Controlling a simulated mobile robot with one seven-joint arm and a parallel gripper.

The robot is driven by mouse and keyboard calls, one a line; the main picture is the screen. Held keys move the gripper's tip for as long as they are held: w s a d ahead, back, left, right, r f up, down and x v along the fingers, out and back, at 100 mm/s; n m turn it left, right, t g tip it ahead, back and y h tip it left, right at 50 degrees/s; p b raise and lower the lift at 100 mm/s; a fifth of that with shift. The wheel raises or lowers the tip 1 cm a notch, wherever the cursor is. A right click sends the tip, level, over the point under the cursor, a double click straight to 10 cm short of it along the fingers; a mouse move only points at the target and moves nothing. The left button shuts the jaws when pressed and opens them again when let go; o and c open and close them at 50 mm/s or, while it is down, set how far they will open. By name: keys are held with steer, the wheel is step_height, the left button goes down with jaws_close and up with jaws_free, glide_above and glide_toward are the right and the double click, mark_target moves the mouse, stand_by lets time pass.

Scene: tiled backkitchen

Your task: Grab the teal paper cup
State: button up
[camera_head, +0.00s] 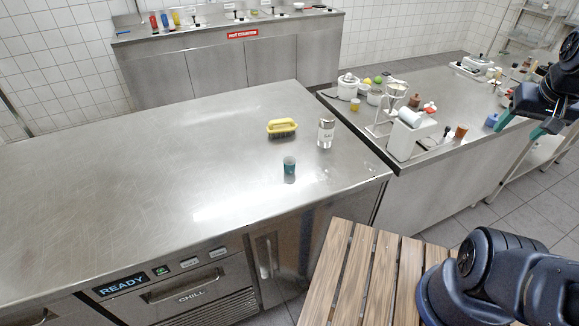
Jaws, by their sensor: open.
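The teal paper cup (289,166) stands upright on the steel counter (130,180), near its front right part. A salt shaker (326,133) stands behind it and to the right. A yellow-handled brush (282,126) lies behind the cup. My gripper (519,128) is at the far right of the view, well apart from the cup. Its teal-tipped fingers are spread and nothing shows between them. Part of the gripper and arm is cut off by the right edge.
A second steel counter to the right holds a white dispenser (408,135), a stand, a white pot (348,86) and several small items. A slatted wooden surface (370,272) is in front, beside my arm. The left of the main counter is clear.

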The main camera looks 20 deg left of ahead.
steer(key=shift+o, duration=0.3)
steer(key=shift+w, duration=0.1)
steer(key=w+a+n+g, duration=0.2)
steer(key=w+a+n, duration=0.2)
steer(key=w+a, duration=0.65)
steer(key=n+g+h, duration=0.1)
steer(key=n+g, duration=0.2)
steer(key=n, duration=0.6)
glide_above(290, 161)
steer(key=s, duration=0.1)
step_height(290, 161, down, 18)
steer(key=shift+s+d+f, duration=0.15)
steer(key=shift+f, duration=2.35)
steer(key=shift+s+d+f, duration=0.1)
steer(key=shift+s+f, duration=0.05)
steer(key=shift+f, duration=2.35)
steer(key=shift+c, duration=0.2)
